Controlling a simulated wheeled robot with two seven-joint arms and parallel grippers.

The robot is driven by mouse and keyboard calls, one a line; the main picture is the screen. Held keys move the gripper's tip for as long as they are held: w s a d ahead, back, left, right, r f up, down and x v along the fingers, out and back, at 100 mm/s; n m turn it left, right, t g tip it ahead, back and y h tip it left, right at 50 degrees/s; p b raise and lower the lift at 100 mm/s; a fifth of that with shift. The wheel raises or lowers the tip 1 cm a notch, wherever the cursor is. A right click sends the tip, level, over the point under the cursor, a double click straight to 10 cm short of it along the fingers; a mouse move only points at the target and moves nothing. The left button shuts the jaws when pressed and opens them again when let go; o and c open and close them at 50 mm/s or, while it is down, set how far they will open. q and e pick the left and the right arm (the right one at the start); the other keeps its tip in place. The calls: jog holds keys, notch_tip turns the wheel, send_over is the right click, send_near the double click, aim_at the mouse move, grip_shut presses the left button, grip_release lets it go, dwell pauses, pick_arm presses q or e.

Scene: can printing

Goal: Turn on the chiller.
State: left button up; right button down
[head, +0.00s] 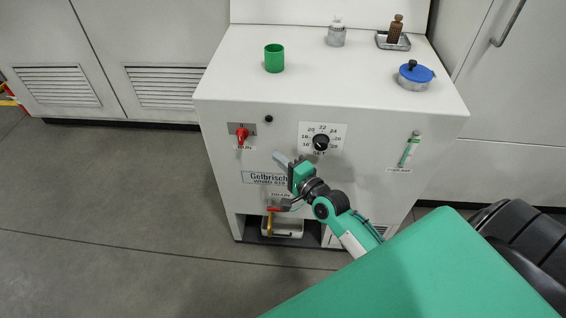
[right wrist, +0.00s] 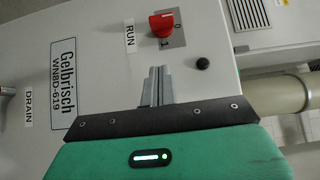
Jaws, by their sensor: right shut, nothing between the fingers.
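The chiller is a white cabinet (head: 360,185) with a red rotary switch (head: 241,134) at the upper left of its front, labelled RUN. In the right wrist view the red switch (right wrist: 162,22) shows on a grey plate with marks 0 and 1. I cannot tell for sure which mark it points to. My right gripper (head: 281,157) is shut and empty, below and to the right of the switch, apart from it. In the right wrist view its closed fingertips (right wrist: 157,72) point toward the panel just below the switch. My left gripper is out of view.
A small black button (head: 268,119) sits right of the switch. A black dial (head: 320,142) with a numbered scale is further right. A green cup (head: 274,58), a blue-lidded pot (head: 415,76) and a tray with a brown bottle (head: 395,30) stand on top. A drain valve (head: 279,208) is below.

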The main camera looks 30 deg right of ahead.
aim_at(244, 139)
jog(key=w+a, duration=0.1)
jog(key=w, duration=0.1)
jog(key=w+a, duration=0.2)
jog(key=w, duration=0.1)
jog(key=w+a, duration=0.1)
jog(key=w, duration=0.2)
jog(key=shift+w+a+p, duration=0.1)
jog(key=shift+a+p, duration=0.15)
jog(key=shift+p, duration=0.1)
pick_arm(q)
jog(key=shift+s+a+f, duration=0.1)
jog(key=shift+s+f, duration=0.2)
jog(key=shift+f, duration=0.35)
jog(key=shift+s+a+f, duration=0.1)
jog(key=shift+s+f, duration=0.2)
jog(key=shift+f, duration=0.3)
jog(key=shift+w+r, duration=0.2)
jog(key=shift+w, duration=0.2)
pick_arm(e)
jog(key=shift+f, duration=0.1)
